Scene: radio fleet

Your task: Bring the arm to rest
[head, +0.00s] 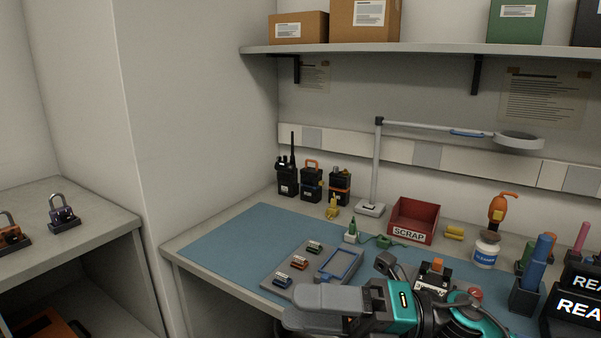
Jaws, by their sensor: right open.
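My right gripper (291,308) shows at the bottom centre, with its teal-and-black arm coming in from the lower right. Its grey fingers point left and are apart, with nothing seen between them. It is in front of the workbench's near edge, overlapping the lower part of the blue mat (226,238) in the picture. The grey tray (283,268) with several small coloured pieces lies just behind the fingers. My left gripper is out of view.
Radios (287,180), a lamp (377,165), a red SCRAP bin (413,219) and a white cleaner bottle (486,250) stand along the bench's back. A black-and-orange device (433,276) sits close behind my arm. A shelf (430,49) hangs above. The mat's left part is clear.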

